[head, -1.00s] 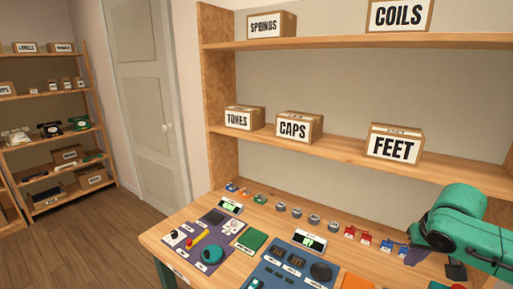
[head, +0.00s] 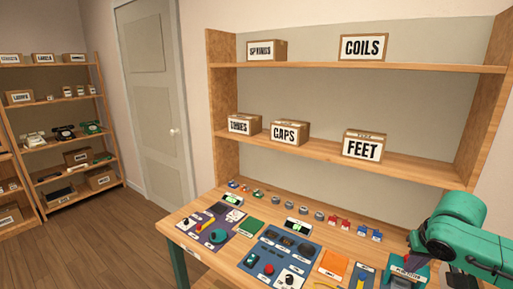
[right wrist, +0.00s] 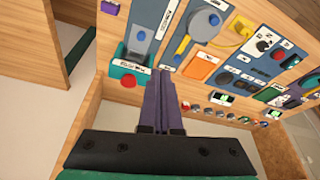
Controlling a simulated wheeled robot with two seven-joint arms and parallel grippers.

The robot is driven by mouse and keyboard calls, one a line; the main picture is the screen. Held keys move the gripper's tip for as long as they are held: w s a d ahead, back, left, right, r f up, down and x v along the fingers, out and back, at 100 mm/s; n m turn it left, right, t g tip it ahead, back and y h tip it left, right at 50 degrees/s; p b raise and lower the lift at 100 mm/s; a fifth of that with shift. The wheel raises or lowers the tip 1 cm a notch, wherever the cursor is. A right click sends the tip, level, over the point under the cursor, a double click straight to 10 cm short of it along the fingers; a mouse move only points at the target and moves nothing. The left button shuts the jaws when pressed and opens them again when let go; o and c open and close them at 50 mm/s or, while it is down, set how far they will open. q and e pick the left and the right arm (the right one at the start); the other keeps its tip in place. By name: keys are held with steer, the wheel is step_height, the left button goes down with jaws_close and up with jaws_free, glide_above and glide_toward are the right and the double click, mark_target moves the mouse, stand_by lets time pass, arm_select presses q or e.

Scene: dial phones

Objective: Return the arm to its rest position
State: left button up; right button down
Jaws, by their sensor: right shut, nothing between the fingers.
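My right arm is green and enters the head view from the right. My right gripper (head: 416,245) points down over the right part of the workbench (head: 190,207). In the right wrist view its dark purple fingers (right wrist: 160,100) are together with nothing between them. The finger tips are beside a teal box with a label (right wrist: 135,68), which shows in the head view at the bench's right end (head: 408,268). My left gripper is in neither view.
The bench holds a purple panel (head: 212,222), a blue panel (head: 262,251), an orange piece (head: 333,264) and a row of small parts. Shelves above hold boxes labelled COILS (head: 362,47), CAPS (head: 289,132) and FEET (head: 364,145). A door (head: 150,100) and phone shelf (head: 63,133) stand left.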

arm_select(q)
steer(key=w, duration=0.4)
arm_select(e)
steer(key=s+a+f+n+y, duration=0.1)
steer(key=a+f+n, duration=0.25)
steer(key=f, duration=0.65)
steer(key=s+a+f+n, duration=0.3)
steer(key=s+a+f, duration=0.6)
steer(key=s+a, duration=0.45)
step_height(320, 180, down, 26)
steer(key=s+f+g+b, duration=0.1)
steer(key=b, duration=0.4)
arm_select(q)
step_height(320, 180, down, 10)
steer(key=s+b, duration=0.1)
steer(key=b, duration=0.4)
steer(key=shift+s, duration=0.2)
arm_select(e)
steer(key=s+d+f+g, duration=0.1)
steer(key=s+d+f, duration=0.2)
steer(key=s+f, duration=1.4)
step_height(320, 180, down, 3)
steer(key=shift+s+f+g, duration=0.15)
steer(key=shift+s+g, duration=0.05)
steer(key=shift+g, duration=0.1)
